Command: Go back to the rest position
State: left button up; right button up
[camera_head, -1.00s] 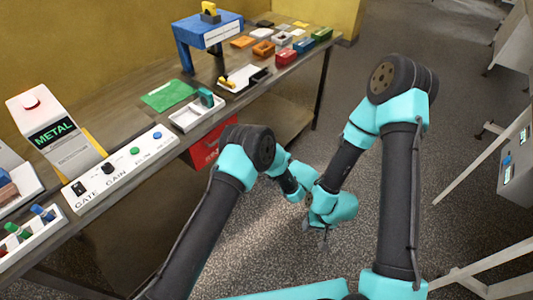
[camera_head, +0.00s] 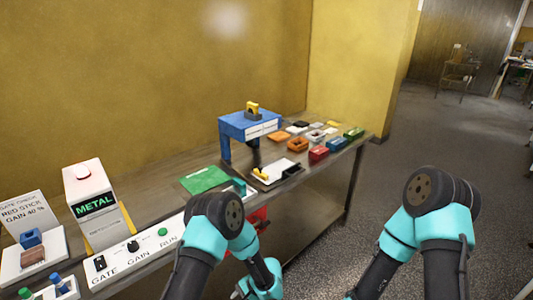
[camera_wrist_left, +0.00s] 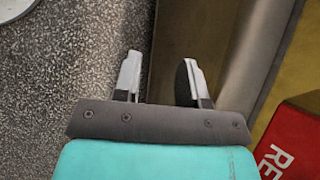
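My left arm comes up from the bottom of the head view, bent at a dark elbow in front of the bench, with its teal wrist low at the bottom edge. My left gripper shows in the left wrist view (camera_wrist_left: 158,80): its two fingers are apart with nothing between them, and floor and a bench panel lie beyond. My right arm stands at the right of the head view with its dark elbow raised over the floor. My right gripper is out of the frame.
A long bench (camera_head: 155,265) carries a METAL detector box (camera_head: 97,210), a GATE/GAIN/RUN panel (camera_head: 125,270), a green sheet (camera_head: 205,180), a blue stand (camera_head: 250,125) and several coloured bins. A red box (camera_wrist_left: 295,145) is near my left gripper. The floor (camera_head: 400,155) at right is clear.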

pick_arm(q)
jog(key=s+a+n+g+h, duration=0.45)
jog(key=s+h, duration=0.35)
jog(key=s, duration=0.4)
jog(key=s+a+r+n+t+h, duration=0.3)
jog(key=s+a+r+n+t, duration=0.2)
jog(key=a, duration=0.3)
jog(key=shift+s+n+t, duration=0.25)
jog(key=shift+n+t, duration=0.2)
jog(key=shift+t, duration=0.4)
jog(key=shift+w, duration=0.1)
